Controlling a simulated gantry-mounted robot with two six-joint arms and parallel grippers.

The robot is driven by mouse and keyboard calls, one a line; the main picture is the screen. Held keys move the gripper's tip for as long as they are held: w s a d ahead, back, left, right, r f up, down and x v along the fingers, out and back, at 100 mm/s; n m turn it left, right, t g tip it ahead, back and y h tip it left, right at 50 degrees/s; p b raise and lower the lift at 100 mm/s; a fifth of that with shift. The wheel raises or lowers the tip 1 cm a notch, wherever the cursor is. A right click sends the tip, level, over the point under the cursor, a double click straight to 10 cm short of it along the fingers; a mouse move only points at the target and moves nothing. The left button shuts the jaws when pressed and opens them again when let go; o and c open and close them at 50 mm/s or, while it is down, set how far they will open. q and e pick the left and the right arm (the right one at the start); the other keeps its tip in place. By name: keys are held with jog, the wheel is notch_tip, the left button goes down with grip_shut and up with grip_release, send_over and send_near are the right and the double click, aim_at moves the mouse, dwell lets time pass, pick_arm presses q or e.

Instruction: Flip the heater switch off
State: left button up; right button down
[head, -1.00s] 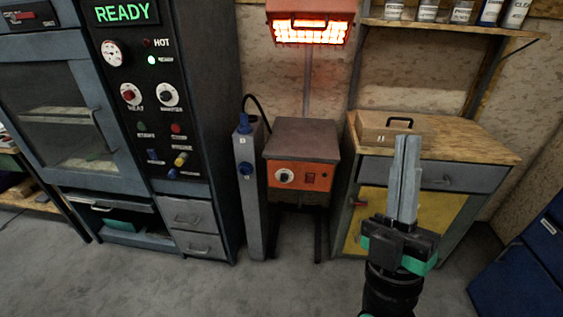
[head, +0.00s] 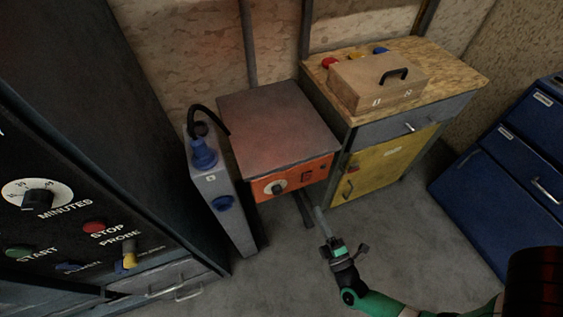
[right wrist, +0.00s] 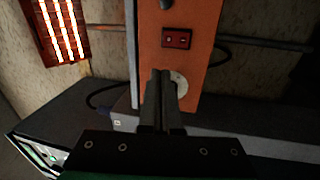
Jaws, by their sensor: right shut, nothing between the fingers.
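The heater's control box (head: 285,130) has a grey top and an orange front, with a white dial and a small dark red switch (head: 306,177). The switch also shows in the right wrist view (right wrist: 176,38) as a red rocker in a dark frame, above the dial (right wrist: 180,84). The heater lamp (right wrist: 60,28) glows orange-white in that view. My right gripper (head: 319,212) is shut and empty, in front of and below the orange panel. Its fingertips (right wrist: 164,75) partly cover the dial and appear apart from the switch. My left gripper is out of view.
A grey post with blue plugs (head: 218,195) stands left of the heater. A dark oven panel (head: 60,200) fills the left. A yellow-doored cabinet (head: 385,165) carrying a wooden box (head: 375,85) is at the right, and blue drawers (head: 510,170) stand further right. Floor in front is clear.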

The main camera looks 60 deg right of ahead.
jog(key=s+f, duration=0.1)
jog(key=s, duration=0.5)
jog(key=b, duration=0.5)
send_near(309, 176)
jog(key=shift+g, duration=0.4)
jog(key=x, duration=0.6)
jog(key=shift+w+d+r, duration=0.1)
jog(key=shift+w+d, duration=0.05)
jog(key=shift+w, duration=0.2)
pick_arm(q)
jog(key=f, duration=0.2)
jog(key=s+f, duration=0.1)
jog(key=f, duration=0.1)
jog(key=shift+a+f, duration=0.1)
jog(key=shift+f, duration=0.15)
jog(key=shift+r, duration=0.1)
pick_arm(e)
jog(key=shift+r, duration=0.1)
